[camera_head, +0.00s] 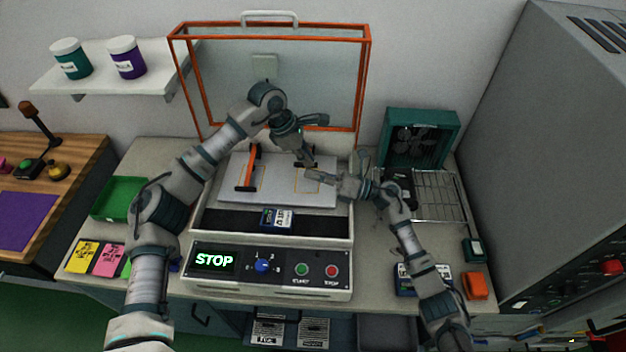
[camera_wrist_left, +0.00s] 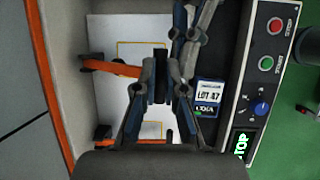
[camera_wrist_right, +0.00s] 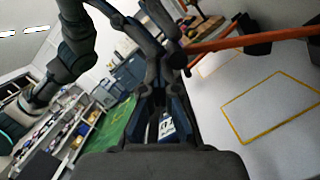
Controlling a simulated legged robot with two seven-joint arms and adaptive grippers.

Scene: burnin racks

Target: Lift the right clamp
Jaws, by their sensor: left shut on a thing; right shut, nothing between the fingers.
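The right clamp, an orange bar with black ends, shows in the left wrist view (camera_wrist_left: 115,68). My left gripper (camera_wrist_left: 160,85) is shut on its near black end; the fingers hide part of it. In the head view my left gripper (camera_head: 308,160) is over the right side of the grey plate (camera_head: 278,195) and mostly covers this clamp. My right gripper (camera_head: 315,176) is shut and empty, close beside the left one. The left clamp (camera_head: 248,168) is on the plate's left side. In the right wrist view an orange bar crosses the upper right; I cannot tell which clamp it is.
The orange-framed lid (camera_head: 270,75) stands open behind the plate. A blue-and-white lot card unit (camera_head: 277,218) is on the black strip in front. The control panel (camera_head: 265,266) reads STOP. A fan box (camera_head: 420,138) and a wire rack (camera_head: 440,197) are to the right.

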